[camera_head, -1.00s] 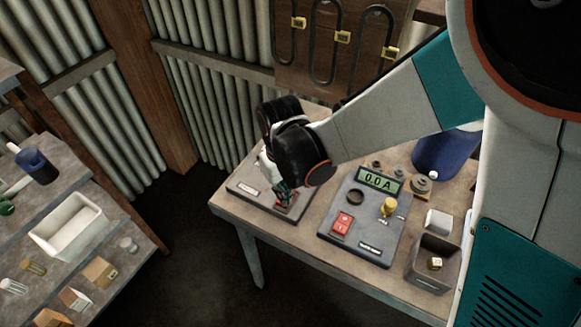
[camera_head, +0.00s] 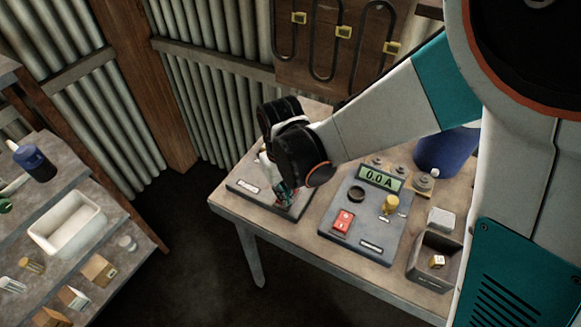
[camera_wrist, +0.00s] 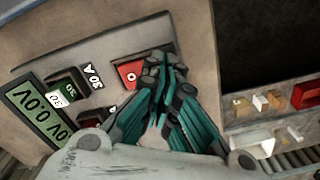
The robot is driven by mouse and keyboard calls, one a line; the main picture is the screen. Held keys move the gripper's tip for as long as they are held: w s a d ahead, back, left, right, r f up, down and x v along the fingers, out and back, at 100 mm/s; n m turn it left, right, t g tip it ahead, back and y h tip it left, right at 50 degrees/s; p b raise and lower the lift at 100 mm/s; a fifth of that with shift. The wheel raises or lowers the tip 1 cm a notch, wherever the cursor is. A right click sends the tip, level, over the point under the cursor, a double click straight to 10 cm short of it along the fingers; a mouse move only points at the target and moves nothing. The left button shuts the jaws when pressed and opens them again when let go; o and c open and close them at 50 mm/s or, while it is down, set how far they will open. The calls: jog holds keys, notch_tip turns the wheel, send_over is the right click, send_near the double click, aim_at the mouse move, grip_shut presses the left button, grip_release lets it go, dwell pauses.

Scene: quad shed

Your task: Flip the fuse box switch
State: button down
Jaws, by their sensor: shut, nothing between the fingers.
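A grey panel (camera_head: 243,187) lies on the left of the workbench, with a pale label near its front edge. In the wrist view this fuse box panel (camera_wrist: 122,42) carries a green "0.0V" display, a "30 A" marking and a dark block with a green part. Its red switch (camera_wrist: 128,74) shows a white mark and is partly covered by my fingers. My gripper (camera_head: 284,192) is shut and empty, its fingertips close over the switch; it also shows in the wrist view (camera_wrist: 160,62). I cannot tell whether the fingertips touch the switch. My arm hides the back of the panel.
A second panel (camera_head: 338,232) to the right has a "0.0A" display, a red switch and a yellow knob. A grey open box (camera_head: 421,266) and a blue container (camera_head: 443,152) also stand on the bench. Shelves (camera_head: 92,175) with small items are at left, across open floor.

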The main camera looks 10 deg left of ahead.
jog(key=shift+f, duration=0.2)
jog(key=shift+r+p, duration=2.25)
jog(key=shift+r, duration=1.3)
